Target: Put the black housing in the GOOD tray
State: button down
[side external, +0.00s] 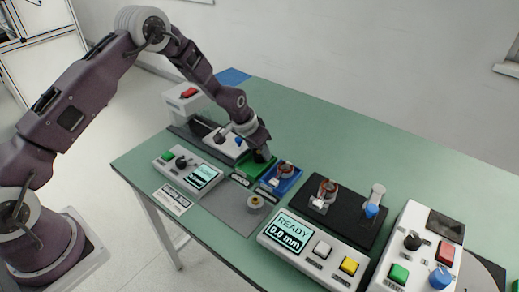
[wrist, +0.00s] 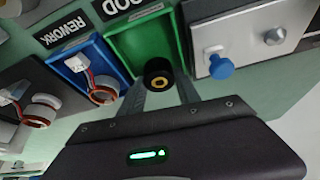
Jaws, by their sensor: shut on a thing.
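The black housing (wrist: 157,73), a small dark cylinder with a brass-coloured centre, is between the fingertips of my gripper (wrist: 160,88) in the wrist view. My gripper is shut on it. The housing is over the green GOOD tray (wrist: 128,45); I cannot tell whether it touches the tray floor. In the side view my gripper (side external: 263,155) is at the green tray (side external: 250,169), and the housing is mostly hidden there by the gripper.
The blue REWORK tray (side external: 290,184), holding a copper-wound part, stands beside the green tray. A grey-white device with a blue knob (wrist: 221,67) is on its other side. A black fixture (side external: 345,225), a grey mat (side external: 225,208) and several control boxes stand nearby.

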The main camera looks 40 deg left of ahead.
jog(key=shift+f, duration=0.1)
jog(key=shift+f, duration=0.25)
jog(key=c, duration=0.8)
grip_release()
jog(key=shift+o, duration=0.2)
jog(key=v, duration=0.7)
jog(key=shift+a+r, duration=0.1)
